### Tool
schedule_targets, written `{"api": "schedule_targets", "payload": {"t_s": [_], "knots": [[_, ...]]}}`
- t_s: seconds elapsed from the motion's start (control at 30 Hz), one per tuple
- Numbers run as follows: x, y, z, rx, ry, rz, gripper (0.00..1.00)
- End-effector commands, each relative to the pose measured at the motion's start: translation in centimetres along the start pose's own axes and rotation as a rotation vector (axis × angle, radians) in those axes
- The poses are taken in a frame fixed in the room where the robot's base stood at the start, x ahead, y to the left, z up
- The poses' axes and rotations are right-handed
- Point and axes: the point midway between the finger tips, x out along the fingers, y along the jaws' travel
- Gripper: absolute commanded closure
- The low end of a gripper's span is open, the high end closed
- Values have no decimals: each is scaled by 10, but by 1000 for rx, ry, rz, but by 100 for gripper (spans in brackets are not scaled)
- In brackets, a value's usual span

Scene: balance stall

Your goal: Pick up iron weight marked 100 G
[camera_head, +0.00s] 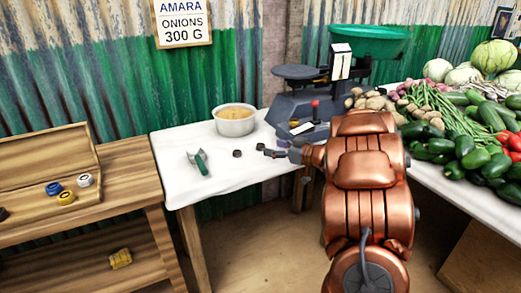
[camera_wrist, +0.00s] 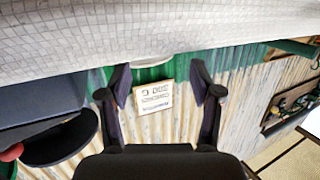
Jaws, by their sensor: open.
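Two small dark discs lie on the white-covered table in the head view. One dark disc (camera_head: 237,153) is just below the metal bowl, and the other dark disc (camera_head: 260,147) is to its right, close to my gripper. They look like weights, but no marking is readable, so I cannot tell which is the 100 G one.
Blue (camera_head: 54,188), yellow (camera_head: 66,197) and white (camera_head: 85,180) pieces lie on the left wooden bench (camera_head: 110,205). Vegetables (camera_head: 450,120) fill the right side.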

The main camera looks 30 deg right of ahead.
Motion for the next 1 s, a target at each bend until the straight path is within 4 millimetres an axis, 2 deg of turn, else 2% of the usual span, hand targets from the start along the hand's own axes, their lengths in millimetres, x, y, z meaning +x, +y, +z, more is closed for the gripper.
{"api": "schedule_targets", "payload": {"t_s": [0.17,0.4,0.7,1.0], "knots": [[14,1,4,1,1,-1,36],[46,3,5,-2,1,0,36],[51,4,3,-1,1,4,37],[51,4,3,-1,0,4,68]]}}
